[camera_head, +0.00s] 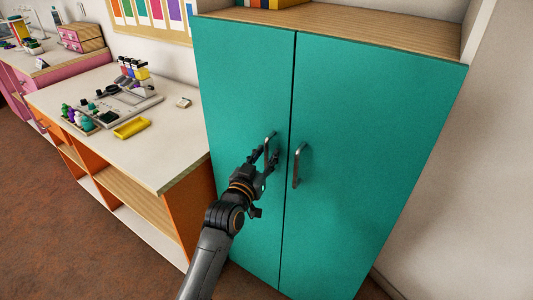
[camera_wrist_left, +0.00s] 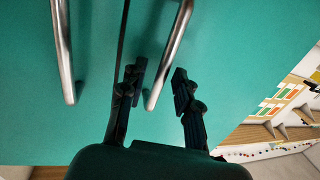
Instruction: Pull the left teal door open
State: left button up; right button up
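The left teal door (camera_head: 243,85) of the cabinet is shut, flush with the right teal door (camera_head: 370,120), with a thin dark seam between them. Its upright metal bar handle (camera_head: 270,143) is near the seam. My left gripper (camera_head: 265,157) is open at the lower part of this handle. In the left wrist view, the handle (camera_wrist_left: 173,50) has its end between the two spread fingers (camera_wrist_left: 158,88), which are not closed on it; contact cannot be told. My right gripper is not in view.
The right door's handle (camera_head: 299,165) stands close beside, across the seam. A white-topped orange shelf unit (camera_head: 165,150) adjoins the cabinet on the left, carrying a yellow tray (camera_head: 132,128) and bead boards. Brown floor (camera_head: 70,230) is open in front.

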pick_arm(q)
jog(key=shift+w+d, duration=0.15)
jog(key=shift+w, duration=0.25)
jog(key=shift+c, duration=0.2)
grip_shut()
jog(key=shift+f, duration=0.1)
